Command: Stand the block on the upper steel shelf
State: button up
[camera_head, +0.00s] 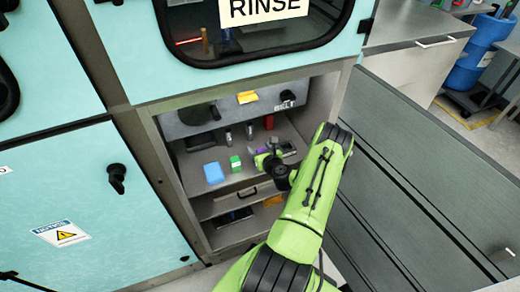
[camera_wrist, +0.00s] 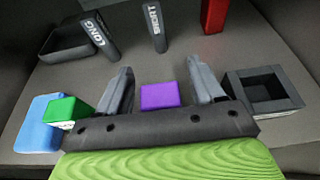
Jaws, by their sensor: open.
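A purple block (camera_wrist: 160,96) stands between the two spread fingers of my gripper (camera_wrist: 160,88) in the wrist view, with a gap on each side of it. The gripper is open and holds nothing. In the head view my gripper (camera_head: 264,158) is inside the steel cabinet, over the steel shelf (camera_head: 196,160) on which the loose things stand. A small bit of the purple block shows there too, mostly hidden by the gripper. I cannot tell whether the block touches the shelf behind the gripper's palm.
A green box (camera_wrist: 64,110) and a blue box (camera_wrist: 38,122) stand left of the gripper. A dark open box (camera_wrist: 262,90) is close on the right. Labelled grey cylinders (camera_wrist: 102,36) and a red block (camera_wrist: 214,14) stand behind. A lower compartment (camera_head: 235,217) holds dark and orange things.

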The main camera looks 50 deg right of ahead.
jog(key=shift+r, duration=0.3)
jog(key=p+v, duration=0.2)
jog(key=v, duration=1)
jog(key=shift+p, duration=0.3)
jog(key=shift+f, duration=0.15)
